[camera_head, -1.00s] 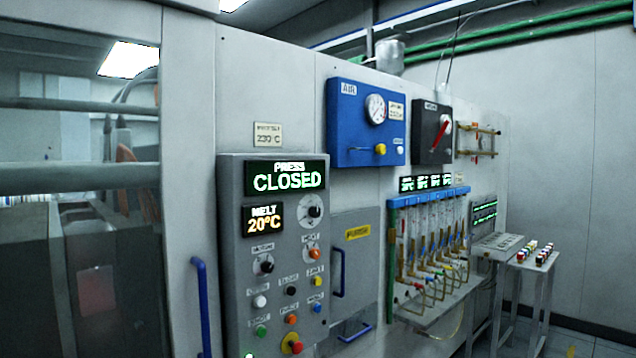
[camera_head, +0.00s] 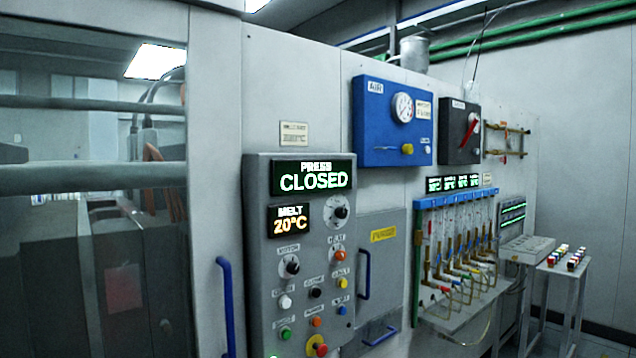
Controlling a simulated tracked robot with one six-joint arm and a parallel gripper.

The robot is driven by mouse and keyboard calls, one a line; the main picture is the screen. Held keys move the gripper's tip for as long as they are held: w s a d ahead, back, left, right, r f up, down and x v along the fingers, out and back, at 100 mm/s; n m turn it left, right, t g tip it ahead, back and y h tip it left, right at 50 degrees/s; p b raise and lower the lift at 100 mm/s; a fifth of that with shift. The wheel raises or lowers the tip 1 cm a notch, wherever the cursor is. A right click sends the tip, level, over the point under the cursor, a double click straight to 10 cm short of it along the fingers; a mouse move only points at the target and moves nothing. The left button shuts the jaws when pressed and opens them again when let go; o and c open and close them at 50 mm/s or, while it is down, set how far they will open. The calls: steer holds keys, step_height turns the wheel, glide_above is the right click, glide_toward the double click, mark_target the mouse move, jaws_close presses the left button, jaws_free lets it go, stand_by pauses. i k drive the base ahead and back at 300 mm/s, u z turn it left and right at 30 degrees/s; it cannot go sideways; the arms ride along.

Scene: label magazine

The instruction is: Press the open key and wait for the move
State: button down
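The grey control panel (camera_head: 262,235) stands at the middle of the head view. Its upper display (camera_head: 312,178) reads "CLOSED" in green, and the lower display (camera_head: 290,221) reads "MELT 20°C". Below are small keys: a white key (camera_head: 285,301), a black key (camera_head: 316,292) and a yellow key (camera_head: 341,283) in one row. Green (camera_head: 285,333), orange (camera_head: 316,322) and blue (camera_head: 343,310) keys sit under them. The small labels are too blurred to tell surely which key is the open key. My gripper is not in view.
A windowed press door (camera_head: 100,250) with a blue handle (camera_head: 228,300) is at left. A red knob on yellow (camera_head: 317,346) sits low on the panel. To the right are a blue air box (camera_head: 385,130), a black switch box (camera_head: 458,135), a hose rack and a small table (camera_head: 560,266).

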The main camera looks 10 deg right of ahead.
mark_target(285, 302)
steer(key=i, duration=1)
